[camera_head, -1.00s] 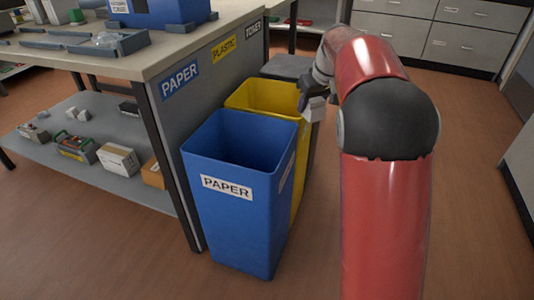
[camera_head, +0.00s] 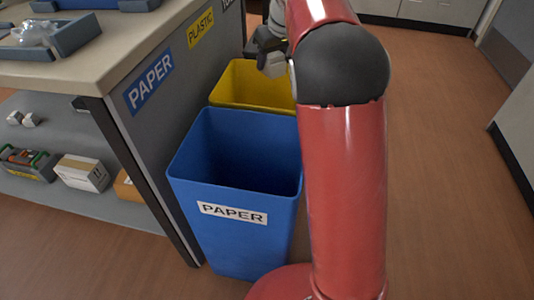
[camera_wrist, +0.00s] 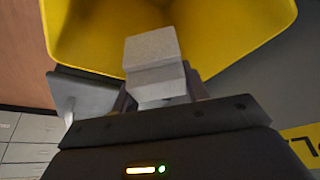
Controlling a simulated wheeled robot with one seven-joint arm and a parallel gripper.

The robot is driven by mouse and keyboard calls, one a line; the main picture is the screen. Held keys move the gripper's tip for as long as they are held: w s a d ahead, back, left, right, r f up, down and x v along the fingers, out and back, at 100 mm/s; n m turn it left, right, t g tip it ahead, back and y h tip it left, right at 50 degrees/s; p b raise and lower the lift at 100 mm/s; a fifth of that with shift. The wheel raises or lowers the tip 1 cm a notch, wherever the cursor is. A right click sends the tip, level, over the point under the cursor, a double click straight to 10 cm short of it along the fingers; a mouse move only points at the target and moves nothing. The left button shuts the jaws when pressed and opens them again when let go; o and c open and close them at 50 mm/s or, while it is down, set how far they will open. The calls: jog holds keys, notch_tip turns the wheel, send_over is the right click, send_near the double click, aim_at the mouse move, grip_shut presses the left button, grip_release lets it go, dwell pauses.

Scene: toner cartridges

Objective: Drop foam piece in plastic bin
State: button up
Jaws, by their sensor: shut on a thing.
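The plastic bin is the yellow bin (camera_head: 240,84), standing behind the blue one under the yellow PLASTIC label. My gripper (camera_head: 270,60) is at the yellow bin's far right side, at about rim height or above in the picture. It is shut on a pale grey foam piece (camera_wrist: 152,62), which sticks out beyond the fingers in the wrist view. In the wrist view the yellow bin's inner wall (camera_wrist: 80,35) spreads behind and around the foam piece. The bin's bottom is hidden in the head view.
The blue PAPER bin (camera_head: 235,170) stands in front of the yellow bin. The workbench (camera_head: 90,60) with a blue-grey tray (camera_head: 75,38) is at the left, over a lower shelf with boxes (camera_head: 82,172). The floor (camera_head: 450,170) at the right is clear.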

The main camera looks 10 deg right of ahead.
aim_at(277, 56)
notch_tip(277, 56, down, 4)
jog(key=b, duration=0.2)
jog(key=shift+b, duration=0.4)
jog(key=o, duration=1)
jog(key=p+v, duration=0.1)
jog(key=v, duration=0.6)
jog(key=shift+s+r+p, duration=0.2)
jog(key=shift+r+p, duration=0.1)
jog(key=shift+r, duration=0.05)
jog(key=shift+s, duration=0.1)
